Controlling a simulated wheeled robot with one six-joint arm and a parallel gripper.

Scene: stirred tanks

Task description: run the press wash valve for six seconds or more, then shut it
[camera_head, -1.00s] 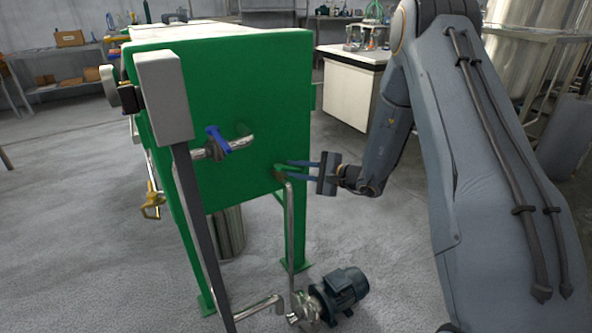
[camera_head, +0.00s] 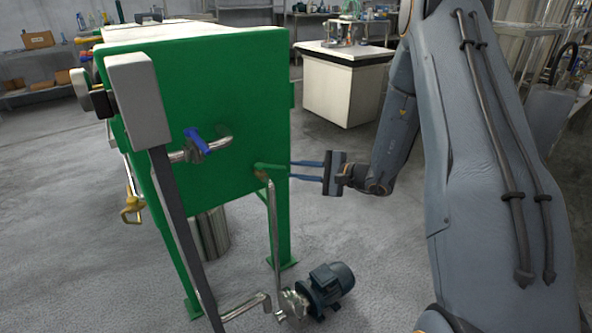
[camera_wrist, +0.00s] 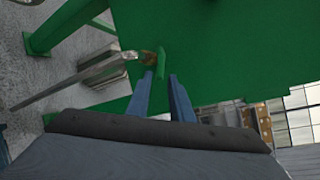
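The green press body (camera_head: 225,100) stands left of centre in the head view. A small valve with a green lever (camera_head: 268,167) sits on its end panel, atop a thin steel pipe. The lever also shows in the wrist view (camera_wrist: 161,64). A second valve with a blue lever (camera_head: 197,141) is on a pipe to the upper left. I cannot tell from any label which is the wash valve. My gripper (camera_head: 291,169) is open and empty, its blue fingers pointing at the green lever. In the wrist view the fingertips (camera_wrist: 160,76) stop at the lever's near end, with a gap between them.
A grey box on a dark post (camera_head: 140,100) stands before the press. A motor pump (camera_head: 328,288) sits on the floor under the green lever's pipe. A yellow valve (camera_head: 131,208) is at left. A white bench (camera_head: 345,90) stands behind.

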